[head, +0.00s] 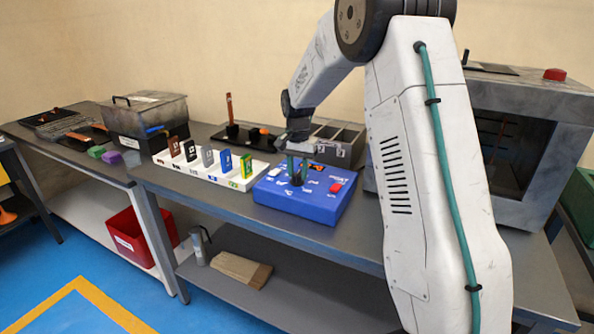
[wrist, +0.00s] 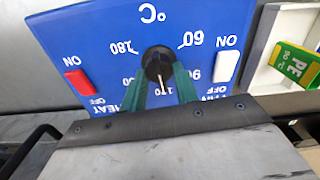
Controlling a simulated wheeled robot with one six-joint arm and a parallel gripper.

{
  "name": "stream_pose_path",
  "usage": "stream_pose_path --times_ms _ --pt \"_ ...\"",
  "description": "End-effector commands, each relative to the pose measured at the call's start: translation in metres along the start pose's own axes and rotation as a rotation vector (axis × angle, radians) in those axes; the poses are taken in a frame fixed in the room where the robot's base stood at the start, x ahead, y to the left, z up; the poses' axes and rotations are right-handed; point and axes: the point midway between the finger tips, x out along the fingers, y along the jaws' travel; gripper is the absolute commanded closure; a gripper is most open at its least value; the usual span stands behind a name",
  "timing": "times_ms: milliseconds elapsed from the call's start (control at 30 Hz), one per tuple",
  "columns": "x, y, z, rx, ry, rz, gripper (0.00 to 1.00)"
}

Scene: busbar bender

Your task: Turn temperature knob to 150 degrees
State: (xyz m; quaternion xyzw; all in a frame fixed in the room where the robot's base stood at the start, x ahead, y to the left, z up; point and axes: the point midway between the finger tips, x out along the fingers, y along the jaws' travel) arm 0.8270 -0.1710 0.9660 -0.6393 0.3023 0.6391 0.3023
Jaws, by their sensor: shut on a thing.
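A blue control box (head: 322,207) sits on the bench. In the wrist view the box's face (wrist: 100,60) shows upside down, with a round black temperature knob (wrist: 157,62) in a ring of white numbers. I can read 60, 90 and 180; the number at the pointer is partly hidden and looks like 120. The knob's white pointer (wrist: 161,86) points down in the picture, towards my gripper. My gripper (head: 298,172) reaches down onto the box, and its green fingers (wrist: 161,72) are shut on the knob from both sides. A red switch (wrist: 78,83) and a white switch (wrist: 227,61) flank the dial.
A white rack (head: 215,178) with several coloured labelled blocks stands left of the box. A grey divided tray (head: 335,140) is behind it. A large grey cabinet (head: 520,95) stands to the right. The bench strip before the box is clear.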

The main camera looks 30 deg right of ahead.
Motion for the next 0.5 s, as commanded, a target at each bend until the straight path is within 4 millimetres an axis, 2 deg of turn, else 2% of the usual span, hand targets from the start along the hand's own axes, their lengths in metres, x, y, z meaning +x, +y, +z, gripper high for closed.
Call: stream_pose_path --times_ms 500 --pt "0.0006 0.0028 0.0012 0.49 -0.002 0.002 0.93"
